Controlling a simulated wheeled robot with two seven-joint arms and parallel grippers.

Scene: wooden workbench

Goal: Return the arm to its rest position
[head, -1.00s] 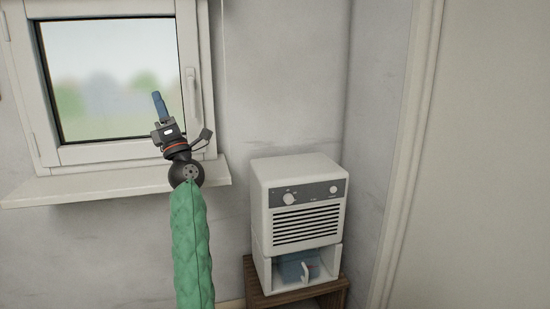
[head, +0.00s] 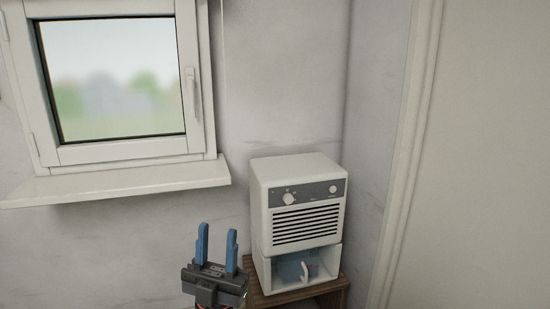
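My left gripper (head: 217,248) is at the bottom of the head view, left of the white dehumidifier. Its two blue fingers point up and stand apart with nothing between them. The rest of my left arm is below the picture's edge. My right gripper is not in the picture.
A white dehumidifier (head: 304,204) with a clear tank (head: 298,268) stands on a small wooden stand (head: 330,291), right of my gripper. A shut window (head: 115,75) with a handle (head: 191,95) and a white sill (head: 115,184) is at upper left. A white door frame (head: 402,170) is at right.

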